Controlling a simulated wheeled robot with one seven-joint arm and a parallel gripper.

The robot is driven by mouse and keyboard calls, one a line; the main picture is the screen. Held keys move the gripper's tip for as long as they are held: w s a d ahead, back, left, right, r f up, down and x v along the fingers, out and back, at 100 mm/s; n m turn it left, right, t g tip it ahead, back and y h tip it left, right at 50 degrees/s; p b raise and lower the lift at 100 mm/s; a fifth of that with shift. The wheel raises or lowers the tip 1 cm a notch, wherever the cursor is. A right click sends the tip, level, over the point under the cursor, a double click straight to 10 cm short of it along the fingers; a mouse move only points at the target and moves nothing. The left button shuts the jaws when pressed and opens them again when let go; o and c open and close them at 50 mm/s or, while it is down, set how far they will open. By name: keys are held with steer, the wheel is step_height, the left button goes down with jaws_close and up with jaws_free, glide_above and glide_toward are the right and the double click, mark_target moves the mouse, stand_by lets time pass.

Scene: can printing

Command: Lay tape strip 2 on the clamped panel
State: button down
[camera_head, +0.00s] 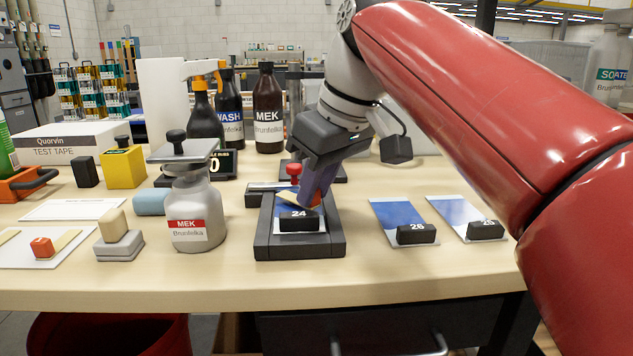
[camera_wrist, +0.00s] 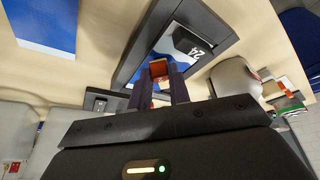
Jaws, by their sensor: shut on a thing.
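The clamped panel, blue and white with a black "24" block (camera_head: 299,221) at its near end, lies in a dark fixture (camera_head: 262,240). A red clamp knob (camera_head: 293,170) stands behind it. My gripper (camera_head: 313,200) points down over the panel, shut on a small orange-red block (camera_wrist: 159,68) that shows between the fingers in the wrist view. A tan strip end (camera_head: 288,196) shows beside the fingers over the panel; I take it as the held tape strip. The fingers hide the rest, and I cannot tell whether it touches the panel.
A white card (camera_head: 30,259) at the left holds tan strips and another orange-red block. An MEK dispenser (camera_head: 195,215) stands close left of the fixture. Panels 26 (camera_head: 397,212) and 25 (camera_head: 455,211) lie to the right. Bottles (camera_head: 268,110) stand behind.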

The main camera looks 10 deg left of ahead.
steer(key=shift+f+b, duration=0.3)
steer(key=shift+f, duration=0.15)
steer(key=c, duration=1.2)
jaws_free()
steer(key=shift+c, duration=0.2)
